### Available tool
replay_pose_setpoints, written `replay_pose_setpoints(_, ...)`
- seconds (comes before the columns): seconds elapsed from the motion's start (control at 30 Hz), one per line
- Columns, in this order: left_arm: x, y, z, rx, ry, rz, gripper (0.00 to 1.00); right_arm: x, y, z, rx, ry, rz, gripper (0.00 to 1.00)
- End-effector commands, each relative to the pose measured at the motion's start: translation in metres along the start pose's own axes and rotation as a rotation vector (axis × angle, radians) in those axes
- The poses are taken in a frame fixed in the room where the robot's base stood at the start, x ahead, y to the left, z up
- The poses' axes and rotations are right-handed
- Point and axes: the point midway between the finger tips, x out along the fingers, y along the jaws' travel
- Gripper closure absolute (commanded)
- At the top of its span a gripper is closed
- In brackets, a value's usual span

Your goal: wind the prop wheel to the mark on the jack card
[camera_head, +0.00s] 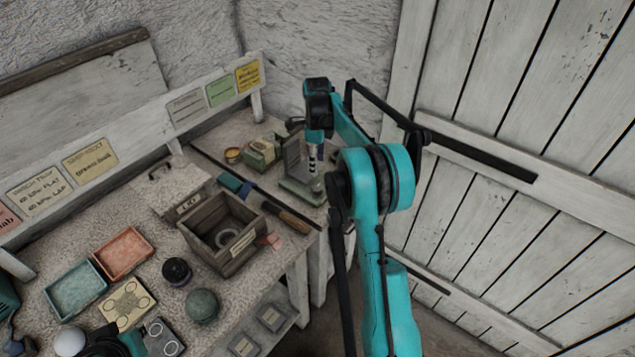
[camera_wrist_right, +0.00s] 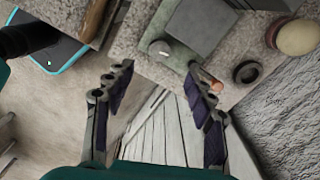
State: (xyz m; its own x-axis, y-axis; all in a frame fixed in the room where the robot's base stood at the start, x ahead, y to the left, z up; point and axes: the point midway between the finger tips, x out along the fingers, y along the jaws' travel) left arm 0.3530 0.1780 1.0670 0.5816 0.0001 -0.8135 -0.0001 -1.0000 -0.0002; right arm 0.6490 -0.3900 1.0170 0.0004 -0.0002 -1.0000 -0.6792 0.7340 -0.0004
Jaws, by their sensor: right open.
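A small device with a green base (camera_head: 300,191) and an upright grey plate (camera_head: 291,156) stands at the table's right corner; I take it for the jack and its card. In the right wrist view the grey plate (camera_wrist_right: 203,22) and a pale round knob (camera_wrist_right: 160,48) show on it. A copper-coloured piece (camera_wrist_right: 216,86) lies by the right finger. I cannot tell which part is the prop wheel, and no mark is readable. My right gripper (camera_wrist_right: 158,74) is open and empty above the device's near edge; its arm partly covers the device in the head view. My left gripper is not clearly seen.
A wooden box (camera_head: 220,232) with a ring inside and a wooden-handled tool (camera_head: 286,216) lie left of the device. A black ring (camera_wrist_right: 247,73) and a tan round object (camera_wrist_right: 297,37) are nearby. A plank wall (camera_head: 520,160) closes the right side.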

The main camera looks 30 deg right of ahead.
Motion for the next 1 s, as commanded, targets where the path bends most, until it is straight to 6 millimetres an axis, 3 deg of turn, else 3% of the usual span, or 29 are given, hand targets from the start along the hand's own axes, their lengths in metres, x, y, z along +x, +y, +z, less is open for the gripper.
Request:
replay_pose_setpoints(0.7, -0.011, 0.000, -0.008, 0.000, 0.000, 0.000, 1.00, 0.025, 0.000, 0.001, -2.236, 0.000, 0.000, 0.45)
replay_pose_setpoints(0.9, -0.013, 0.000, -0.009, 0.000, 0.000, 0.000, 1.00, 0.030, 0.001, 0.000, -2.694, -0.001, 0.000, 0.45)
replay_pose_setpoints(1.0, -0.013, 0.000, -0.010, 0.000, 0.000, 0.000, 1.00, 0.032, 0.001, 0.000, -2.815, -0.001, 0.000, 0.45)
